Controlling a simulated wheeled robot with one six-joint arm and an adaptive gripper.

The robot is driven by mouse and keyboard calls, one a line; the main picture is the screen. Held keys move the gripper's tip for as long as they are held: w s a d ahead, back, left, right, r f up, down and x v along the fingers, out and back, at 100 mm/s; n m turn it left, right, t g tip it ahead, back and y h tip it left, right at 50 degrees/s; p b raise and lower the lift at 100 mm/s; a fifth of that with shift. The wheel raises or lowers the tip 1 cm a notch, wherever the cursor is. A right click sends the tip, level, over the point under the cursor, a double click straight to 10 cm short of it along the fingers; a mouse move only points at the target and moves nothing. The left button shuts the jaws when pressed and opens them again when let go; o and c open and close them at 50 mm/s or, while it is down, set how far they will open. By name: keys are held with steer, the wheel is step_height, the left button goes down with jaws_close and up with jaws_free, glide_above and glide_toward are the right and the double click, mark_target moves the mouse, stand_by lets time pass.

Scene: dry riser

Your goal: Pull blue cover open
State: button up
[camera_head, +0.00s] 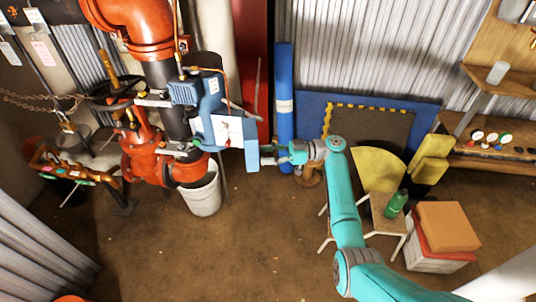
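A blue box (207,118) with white labels is mounted beside the orange-red pipework, left of the middle. A narrow blue panel (251,143) stands at its right side and appears to be the blue cover. I cannot tell how far it stands open. My gripper (272,155), at the end of my teal arm, is at the lower right of this panel, with its fingers pointing left towards it. The fingertips look very near or against the panel's edge; contact is unclear. The fingers are too small to tell whether they are open or shut.
A white bucket (201,193) stands below the pipework. A blue upright tube (284,95) stands behind my gripper. A small table (384,214) with a green bottle (396,203) and stacked boxes (446,228) are at right. The floor at lower middle is clear.

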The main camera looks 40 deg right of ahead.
steer(key=v, duration=1.2)
steer(key=shift+a+f, duration=0.1)
stand_by(0.4)
